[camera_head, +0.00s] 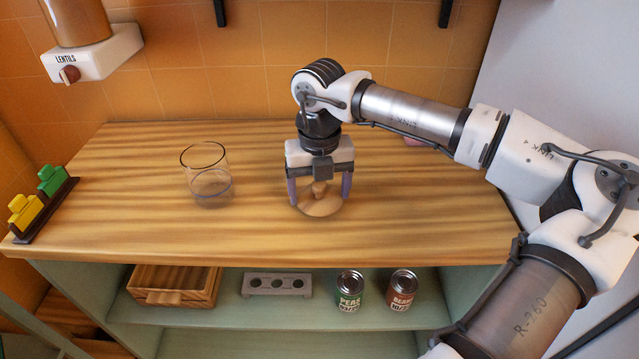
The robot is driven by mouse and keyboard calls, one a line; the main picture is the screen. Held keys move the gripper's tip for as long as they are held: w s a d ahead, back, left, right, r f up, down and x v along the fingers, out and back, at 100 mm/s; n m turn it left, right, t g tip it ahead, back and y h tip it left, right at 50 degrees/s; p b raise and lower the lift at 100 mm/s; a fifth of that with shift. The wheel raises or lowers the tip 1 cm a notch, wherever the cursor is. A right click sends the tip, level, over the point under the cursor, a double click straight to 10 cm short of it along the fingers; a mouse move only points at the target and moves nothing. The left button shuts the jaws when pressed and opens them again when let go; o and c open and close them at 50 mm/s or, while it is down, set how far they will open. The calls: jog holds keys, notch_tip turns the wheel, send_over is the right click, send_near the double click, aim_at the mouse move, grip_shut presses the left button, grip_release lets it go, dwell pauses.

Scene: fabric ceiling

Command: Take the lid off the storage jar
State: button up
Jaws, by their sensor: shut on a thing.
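The storage jar (207,178) is a clear glass cylinder standing upright on the wooden counter, left of centre. Its top is open, with no lid on it. The round wooden lid (321,209) with a small knob is to the right of the jar, low over the counter. My gripper (320,200) points down, shut on the lid, with one dark purple finger on each side of it. I cannot tell whether the lid touches the counter.
A rack with yellow and green clips (43,208) stands at the counter's left end. A lentils dispenser (92,55) hangs at upper left. The shelf below holds a wooden drawer box (172,288), a grey holed block (277,285) and two cans (349,291). The counter's front middle is clear.

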jog(key=shift+f+b, duration=0.55)
jog(key=shift+f, duration=0.05)
dwell(0.3)
jog(key=o, duration=0.9)
jog(key=shift+r, duration=0.1)
jog(key=shift+r+p, duration=1.75)
jog(key=shift+r, duration=1.7)
jog(key=shift+s+f, duration=0.1)
